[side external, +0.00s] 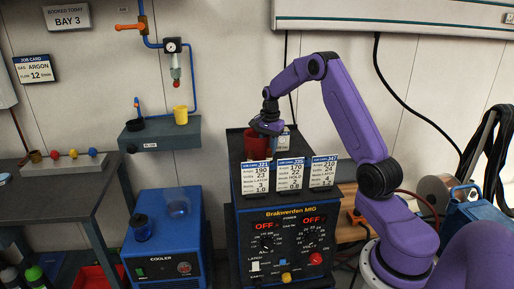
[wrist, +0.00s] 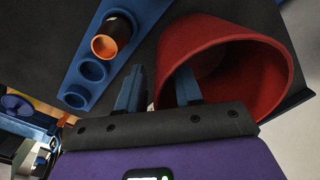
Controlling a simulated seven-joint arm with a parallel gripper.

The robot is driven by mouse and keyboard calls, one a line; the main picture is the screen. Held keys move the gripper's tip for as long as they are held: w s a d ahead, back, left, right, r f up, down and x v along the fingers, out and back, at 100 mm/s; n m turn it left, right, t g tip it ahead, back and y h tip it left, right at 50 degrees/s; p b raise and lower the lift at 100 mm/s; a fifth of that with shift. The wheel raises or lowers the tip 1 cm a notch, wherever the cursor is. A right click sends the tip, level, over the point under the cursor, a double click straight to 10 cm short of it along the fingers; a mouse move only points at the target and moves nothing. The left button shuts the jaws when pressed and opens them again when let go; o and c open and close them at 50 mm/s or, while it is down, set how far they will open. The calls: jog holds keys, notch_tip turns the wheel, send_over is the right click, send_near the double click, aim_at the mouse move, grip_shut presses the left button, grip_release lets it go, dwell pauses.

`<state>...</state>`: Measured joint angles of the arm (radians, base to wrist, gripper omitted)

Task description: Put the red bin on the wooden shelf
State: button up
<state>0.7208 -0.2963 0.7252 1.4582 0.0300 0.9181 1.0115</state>
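The red bin (side external: 257,143) stands on the dark top of the Brakwerden MIG welder, partly hidden behind job cards. In the wrist view the bin (wrist: 225,45) is tilted in the picture, its open mouth facing the camera. My gripper (side external: 268,125) is at the bin's rim. In the wrist view my gripper's fingers (wrist: 159,90) are apart, one inside the bin's mouth and one outside, with the rim between them and a visible gap. A brown wooden surface (side external: 350,222), possibly the wooden shelf, shows low behind the welder's right side, partly hidden by my arm.
Job cards (side external: 290,172) stand along the welder's front top edge. A blue holder (wrist: 92,70) with an orange-rimmed cup (wrist: 111,38) lies beside the bin. A grey-blue wall shelf (side external: 150,139) holds a yellow cup (side external: 180,115). A blue cooler (side external: 165,235) stands left of the welder.

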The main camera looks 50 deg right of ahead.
grip_shut()
jog(key=shift+w+r, duration=0.1)
jog(key=shift+r, duration=0.7)
jog(key=s+a+r, duration=0.7)
jog(key=s+r, duration=0.4)
jog(key=s, duration=0.1)
jog(key=w+a+n, duration=1.2)
jog(key=a+n, duration=0.1)
jog(key=n, duration=0.3)
jog(key=shift+a+r+n+g+y, duration=0.15)
jog(key=shift+r+n+g+y, duration=0.1)
jog(key=shift+n+g+y, duration=0.05)
